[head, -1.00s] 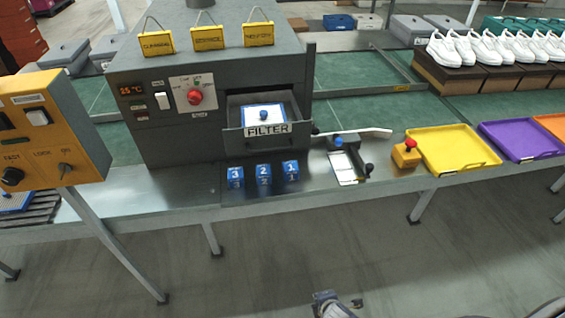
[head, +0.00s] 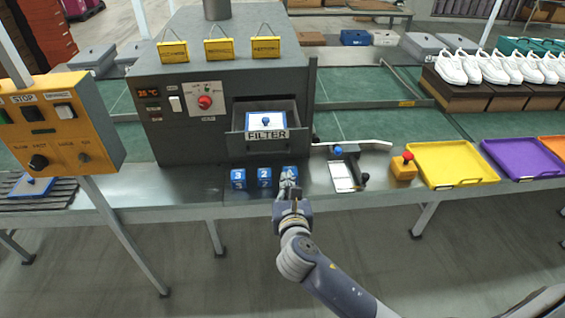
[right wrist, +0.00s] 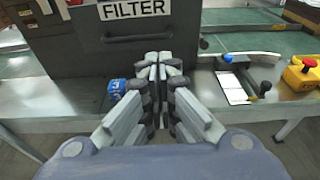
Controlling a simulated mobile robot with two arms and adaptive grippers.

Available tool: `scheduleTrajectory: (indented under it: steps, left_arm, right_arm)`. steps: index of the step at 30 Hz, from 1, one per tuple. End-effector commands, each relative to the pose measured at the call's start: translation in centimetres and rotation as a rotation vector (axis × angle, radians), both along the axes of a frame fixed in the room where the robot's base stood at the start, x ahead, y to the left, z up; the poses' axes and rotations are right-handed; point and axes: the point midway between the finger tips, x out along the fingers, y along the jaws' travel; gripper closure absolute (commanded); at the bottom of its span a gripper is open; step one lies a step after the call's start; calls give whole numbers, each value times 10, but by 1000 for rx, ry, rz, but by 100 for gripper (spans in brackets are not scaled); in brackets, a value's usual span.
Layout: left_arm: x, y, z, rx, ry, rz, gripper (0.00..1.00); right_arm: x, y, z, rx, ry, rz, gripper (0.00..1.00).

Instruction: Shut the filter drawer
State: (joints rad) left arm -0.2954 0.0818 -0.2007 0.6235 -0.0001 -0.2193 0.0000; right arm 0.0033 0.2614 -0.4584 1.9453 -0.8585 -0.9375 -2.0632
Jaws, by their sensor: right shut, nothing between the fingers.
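The filter drawer (head: 267,142) stands pulled out of the front of the grey machine (head: 165,125). It has a FILTER label, and a white-and-blue filter with a blue knob lies inside. In the right wrist view the drawer's labelled front (right wrist: 135,9) shows at the top edge. My right gripper (head: 288,178) is shut and empty, in front of and below the drawer, apart from it. It covers part of the rightmost blue numbered block in the head view. In the right wrist view its fingertips (right wrist: 158,60) meet just below the drawer. My left gripper is not in view.
Blue numbered blocks (head: 238,179) stand on the metal ledge below the drawer. To the right are a clipboard-like device (head: 342,177), a yellow box with a red button (head: 403,168) and a yellow tray (head: 455,166). An orange control panel (head: 60,125) stands at left.

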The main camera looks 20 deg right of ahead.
Motion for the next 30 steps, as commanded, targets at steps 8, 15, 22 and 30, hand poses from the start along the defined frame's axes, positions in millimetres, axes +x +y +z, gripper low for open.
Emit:
scheduleTrajectory:
  steps: [8, 15, 22, 30]
  left_arm:
    - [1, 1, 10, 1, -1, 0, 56]
    - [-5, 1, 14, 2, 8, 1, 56]
    - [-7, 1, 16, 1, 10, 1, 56]
    - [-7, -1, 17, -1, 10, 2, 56]
  right_arm:
    - [47, -14, -8, 2, -1, -1, 100]
    - [81, -25, -17, 2, 0, -1, 100]
    - [100, -30, -21, 3, 0, 0, 100]
    - [105, -31, -24, 3, 0, 0, 100]
